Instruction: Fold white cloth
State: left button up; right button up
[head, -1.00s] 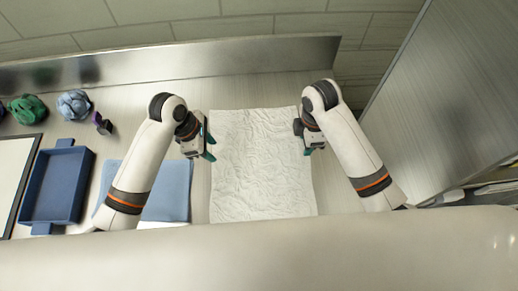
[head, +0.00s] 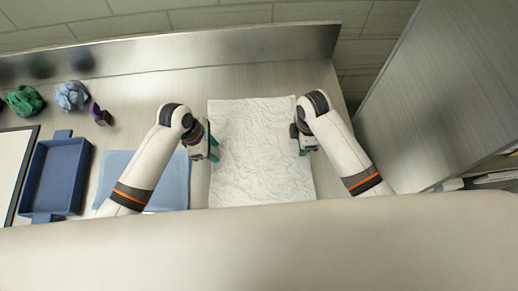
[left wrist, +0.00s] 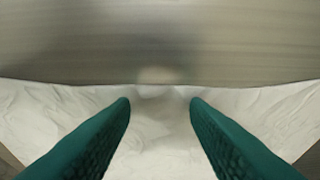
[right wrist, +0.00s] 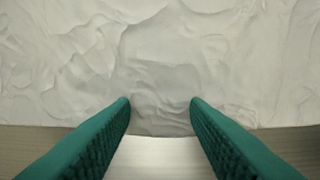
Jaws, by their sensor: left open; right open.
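The white cloth (head: 260,150) lies spread out and wrinkled on the counter in the head view. Its near edge is hidden behind the pale band across the bottom. My left gripper (head: 214,150) is at the cloth's left side, and my right gripper (head: 308,146) is at its right side. In the left wrist view, two green fingers (left wrist: 160,102) stand apart over the cloth (left wrist: 60,110), with nothing held between them. In the right wrist view, the green fingers (right wrist: 160,102) are also apart at the cloth's edge (right wrist: 160,60). Contact with the cloth cannot be told.
A blue cloth (head: 172,180) lies left of the white cloth, partly behind my left arm. Further left are a blue tray (head: 57,178), a green bundle (head: 23,101), a grey-blue bundle (head: 70,95) and a dark purple item (head: 99,114). A grey panel (head: 440,90) stands at right.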

pick_arm(q)
jog(key=shift+c, duration=0.8)
pick_arm(e)
jog(key=shift+c, duration=0.8)
pick_arm(q)
grip_shut()
pick_arm(e)
grip_shut()
jog(key=shift+r, duration=0.1)
